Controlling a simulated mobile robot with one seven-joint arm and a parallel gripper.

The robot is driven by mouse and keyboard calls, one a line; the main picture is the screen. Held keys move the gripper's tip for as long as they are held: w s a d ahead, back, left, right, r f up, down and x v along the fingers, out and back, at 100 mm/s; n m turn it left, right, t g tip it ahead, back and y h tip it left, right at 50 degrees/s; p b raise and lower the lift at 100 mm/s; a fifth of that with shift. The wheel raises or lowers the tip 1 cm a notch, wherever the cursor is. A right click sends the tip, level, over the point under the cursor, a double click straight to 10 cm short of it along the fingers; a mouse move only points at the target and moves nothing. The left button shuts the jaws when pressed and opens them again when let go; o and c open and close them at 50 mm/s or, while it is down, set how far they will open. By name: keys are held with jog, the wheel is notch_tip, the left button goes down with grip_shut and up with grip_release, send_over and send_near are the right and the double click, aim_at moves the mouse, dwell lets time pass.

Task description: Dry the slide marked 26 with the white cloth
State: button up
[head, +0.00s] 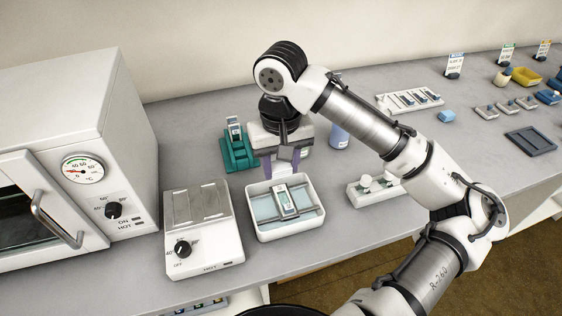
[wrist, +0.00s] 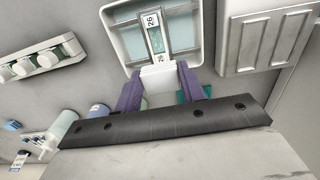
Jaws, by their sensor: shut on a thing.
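The slide marked 26 (head: 286,203) lies in a white tray (head: 262,236) with pale blue inside, across thin metal rails. Its 26 label shows in the wrist view (wrist: 153,22). My gripper (head: 282,168) points down at the tray's back edge, behind the slide. In the wrist view its purple fingers are shut on a folded white piece, which looks like the white cloth (wrist: 158,78). The cloth is close to the slide's end; I cannot tell whether they touch.
A hot plate (head: 203,246) stands left of the tray, with an oven (head: 105,140) beyond it. A teal stand (head: 238,155) is behind to the left.

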aim_at(285, 201)
jog(key=shift+f, duration=0.15)
dwell(0.4)
jog(key=shift+s+d+f+b, duration=0.1)
jog(key=shift+s+f+b, duration=0.15)
jog(key=shift+f+b, duration=0.45)
jog(key=shift+s+d+f+b, duration=0.15)
jog(key=shift+f+b, duration=0.25)
jog(key=shift+f, duration=0.6)
jog(key=shift+s+d+f+b, duration=0.1)
jog(key=shift+s+f+b, duration=0.2)
jog(key=shift+f+b, duration=0.4)
jog(key=shift+f, duration=0.15)
jog(key=shift+f, duration=0.4)
jog(key=shift+w+a, duration=0.1)
jog(key=shift+w+a, duration=0.15)
jog(key=shift+w, duration=0.3)
jog(key=shift+s+d+p, duration=0.2)
jog(key=shift+s+p, duration=0.05)
jog(key=shift+s, duration=0.3)
jog(key=shift+s+d+p, duration=0.15)
jog(key=shift+s+p, duration=0.1)
jog(key=shift+s, duration=0.3)
